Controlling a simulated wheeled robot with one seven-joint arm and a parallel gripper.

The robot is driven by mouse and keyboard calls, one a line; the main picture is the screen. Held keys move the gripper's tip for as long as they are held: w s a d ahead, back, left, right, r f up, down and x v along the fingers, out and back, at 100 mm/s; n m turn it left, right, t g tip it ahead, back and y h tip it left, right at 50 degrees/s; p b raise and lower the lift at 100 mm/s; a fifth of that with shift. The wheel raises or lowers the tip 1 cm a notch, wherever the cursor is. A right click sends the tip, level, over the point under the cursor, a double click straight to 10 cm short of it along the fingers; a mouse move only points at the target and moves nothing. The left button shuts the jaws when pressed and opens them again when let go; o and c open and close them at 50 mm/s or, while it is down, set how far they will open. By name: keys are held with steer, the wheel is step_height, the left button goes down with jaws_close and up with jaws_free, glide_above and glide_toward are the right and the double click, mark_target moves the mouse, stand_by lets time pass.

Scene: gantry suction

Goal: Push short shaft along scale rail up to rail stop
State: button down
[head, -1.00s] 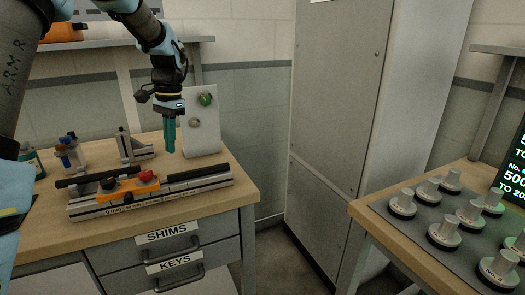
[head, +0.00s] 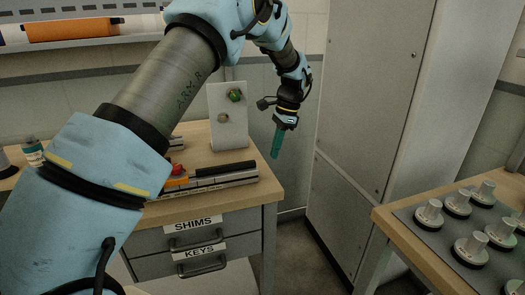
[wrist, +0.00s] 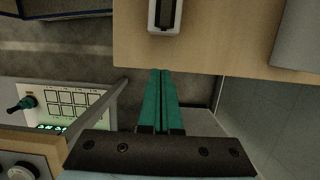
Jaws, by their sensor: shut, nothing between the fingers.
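The scale rail (head: 225,182) lies along the front of the wooden bench in the head view. A dark bar (head: 225,169) lies along its right part; I cannot tell whether it is the short shaft or part of the rail. The orange piece with a red knob (head: 177,170) sits further left, partly behind my arm, which hides the rail's left part. I cannot make out the rail stop. My gripper (head: 275,156) is shut and empty, teal fingers pointing down, right of the rail's end. In the wrist view my gripper (wrist: 161,72) is apart from the rail's end (wrist: 165,17).
The bench (head: 262,185) ends just right of the rail, with drawers below. A pale upright panel with a green knob (head: 235,95) stands behind the rail. A tall grey cabinet (head: 375,110) stands to the right. A second table (head: 395,228) at right carries several metal knobs.

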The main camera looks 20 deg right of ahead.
mark_target(254, 161)
steer(key=a, duration=0.1)
steer(key=a+p, duration=0.1)
steer(key=a, duration=0.1)
steer(key=shift+w+a+f, duration=0.2)
steer(key=shift+f, duration=0.15)
steer(key=shift+a+f+p, duration=0.2)
steer(key=shift+a+p, duration=0.15)
steer(key=shift+a, duration=0.1)
steer(key=shift+w, duration=0.1)
steer(key=shift+w+a, duration=0.15)
steer(key=shift+a, duration=1.25)
steer(key=shift+d, duration=0.15)
